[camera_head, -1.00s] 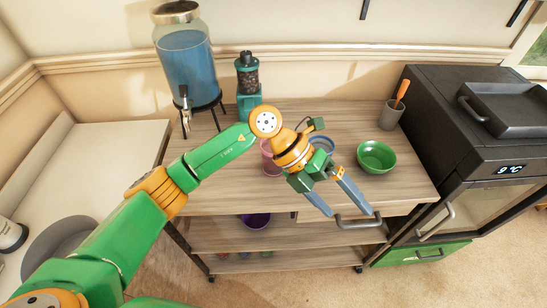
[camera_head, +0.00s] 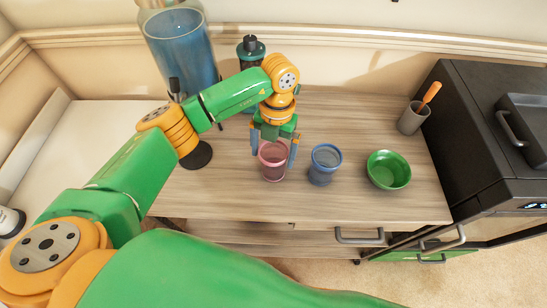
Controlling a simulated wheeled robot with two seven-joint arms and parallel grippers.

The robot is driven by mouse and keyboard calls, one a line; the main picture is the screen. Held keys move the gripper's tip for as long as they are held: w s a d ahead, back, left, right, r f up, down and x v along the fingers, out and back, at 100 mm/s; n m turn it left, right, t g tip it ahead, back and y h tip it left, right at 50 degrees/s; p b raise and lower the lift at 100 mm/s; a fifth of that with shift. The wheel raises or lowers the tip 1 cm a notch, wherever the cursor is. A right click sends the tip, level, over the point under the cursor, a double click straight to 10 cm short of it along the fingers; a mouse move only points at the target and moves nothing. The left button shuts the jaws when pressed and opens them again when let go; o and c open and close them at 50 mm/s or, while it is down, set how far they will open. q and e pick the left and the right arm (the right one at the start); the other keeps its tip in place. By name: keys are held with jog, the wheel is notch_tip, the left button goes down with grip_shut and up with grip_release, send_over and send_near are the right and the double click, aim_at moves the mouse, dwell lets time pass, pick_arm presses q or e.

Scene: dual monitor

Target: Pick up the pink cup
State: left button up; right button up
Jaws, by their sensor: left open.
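The pink cup (camera_head: 272,163) stands upright on the wooden cart top (camera_head: 230,190), left of a blue cup. My left gripper (camera_head: 274,150) points down at the pink cup, with one blue-grey finger on each side of its upper part. The gripper is open. I cannot tell whether the fingers touch the cup. The gripper body hides part of the cup's far rim. My right gripper is not in view.
A blue cup (camera_head: 323,165) stands close on the right, then a green bowl (camera_head: 388,170). A grey holder (camera_head: 412,119) with an orange-handled tool is at the back right. A drink dispenser (camera_head: 182,50) and a dark green grinder (camera_head: 250,50) stand behind my arm.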

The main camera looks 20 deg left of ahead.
pick_arm(q)
jog(key=shift+w+f, duration=0.1)
jog(key=shift+f, duration=0.4)
jog(key=shift+w+f, duration=0.2)
jog(key=shift+w, duration=0.05)
jog(key=shift+s+r, duration=0.15)
jog(key=c, duration=1)
jog(key=shift+c, duration=1.1)
